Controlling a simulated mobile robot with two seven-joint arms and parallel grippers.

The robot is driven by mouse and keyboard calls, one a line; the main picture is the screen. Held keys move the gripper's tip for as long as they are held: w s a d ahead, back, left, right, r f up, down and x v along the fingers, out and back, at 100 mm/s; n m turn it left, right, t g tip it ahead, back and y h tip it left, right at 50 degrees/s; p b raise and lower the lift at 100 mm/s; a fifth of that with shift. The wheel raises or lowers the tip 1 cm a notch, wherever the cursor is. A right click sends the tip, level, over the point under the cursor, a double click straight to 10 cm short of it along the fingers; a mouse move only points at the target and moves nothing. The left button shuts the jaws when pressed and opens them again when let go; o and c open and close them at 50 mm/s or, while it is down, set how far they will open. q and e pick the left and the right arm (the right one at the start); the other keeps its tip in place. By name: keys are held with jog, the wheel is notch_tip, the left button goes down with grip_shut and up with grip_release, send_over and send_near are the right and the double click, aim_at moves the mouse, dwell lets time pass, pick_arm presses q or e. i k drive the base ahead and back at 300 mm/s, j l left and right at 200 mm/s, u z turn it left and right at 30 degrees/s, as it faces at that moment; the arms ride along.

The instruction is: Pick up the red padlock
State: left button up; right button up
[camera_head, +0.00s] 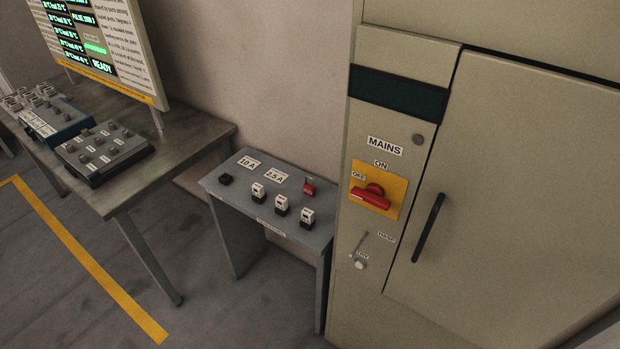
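The red padlock (309,188) sits on the small grey table (228,184), near its back right corner and close to the cabinet. It is small in the view, and its shackle seems to point up and back. Neither of my grippers shows in the head view, so their state and place cannot be seen.
The table also holds several white-and-black blocks (281,205) and a small black piece (226,179). A tall beige cabinet (480,200) with a red MAINS switch (370,196) and black handle (428,228) stands right. A larger table (190,135) with control boxes stands left.

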aim_at(309, 189)
jog(key=i+j, duration=0.15)
jog(key=j, duration=0.25)
jog(key=i+j, duration=0.2)
jog(key=j, duration=0.15)
jog(key=i+j, duration=0.15)
jog(key=j, duration=0.25)
jog(key=i+j, duration=0.2)
jog(key=j, duration=0.2)
